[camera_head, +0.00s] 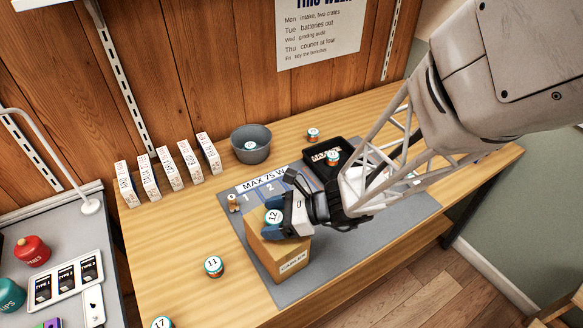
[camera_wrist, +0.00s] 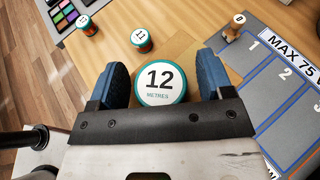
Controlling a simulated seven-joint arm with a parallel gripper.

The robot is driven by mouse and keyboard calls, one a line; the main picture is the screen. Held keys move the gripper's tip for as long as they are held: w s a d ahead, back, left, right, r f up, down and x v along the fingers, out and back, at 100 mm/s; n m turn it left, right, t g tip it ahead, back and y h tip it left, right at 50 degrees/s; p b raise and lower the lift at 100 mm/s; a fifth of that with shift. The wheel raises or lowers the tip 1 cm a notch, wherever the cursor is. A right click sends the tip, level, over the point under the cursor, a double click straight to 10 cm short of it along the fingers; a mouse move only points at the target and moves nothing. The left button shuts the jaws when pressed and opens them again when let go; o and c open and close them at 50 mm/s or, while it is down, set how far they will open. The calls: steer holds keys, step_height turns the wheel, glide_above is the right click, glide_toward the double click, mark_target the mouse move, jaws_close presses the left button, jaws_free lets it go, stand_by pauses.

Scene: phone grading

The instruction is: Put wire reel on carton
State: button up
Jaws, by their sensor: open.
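The wire reel marked 12 (camera_head: 273,216) is a short round drum with a white top and teal rim. It appears to rest upright on top of the carton (camera_head: 278,256), a tan box on the grey mat. My gripper (camera_head: 276,218) is open at the reel. In the wrist view, the reel marked 12 (camera_wrist: 160,82) sits between the two blue finger pads, with a narrow gap visible on both sides. The brown carton top (camera_wrist: 178,48) shows beyond it. The reel's underside is hidden.
The reel marked 11 (camera_head: 213,266) and the reel marked 17 (camera_head: 162,323) stand on the bench to the left. A grey bowl (camera_head: 251,147) and a black tray (camera_head: 346,146) stand behind.

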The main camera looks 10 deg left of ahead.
steer(key=shift+r, duration=0.15)
steer(key=v, duration=1.2)
stand_by(0.4)
stand_by(0.8)
steer(key=s+d+r+n+t+h, duration=0.1)
steer(key=s+d+r+n+h, duration=0.2)
steer(key=d, duration=0.4)
steer(key=s+d+r+n+t+h, duration=0.2)
steer(key=s+d+r+n+h, duration=0.1)
steer(key=d+r+n+h, duration=0.3)
steer(key=s+d+r+n+t+h, duration=0.2)
steer(key=s+d+r+n+h, duration=0.1)
steer(key=d, duration=0.7)
step_height(320, 180, up, 2)
steer(key=n+h, duration=0.1)
steer(key=n, duration=0.2)
steer(key=shift+s+n, duration=0.2)
steer(key=shift+n, duration=0.1)
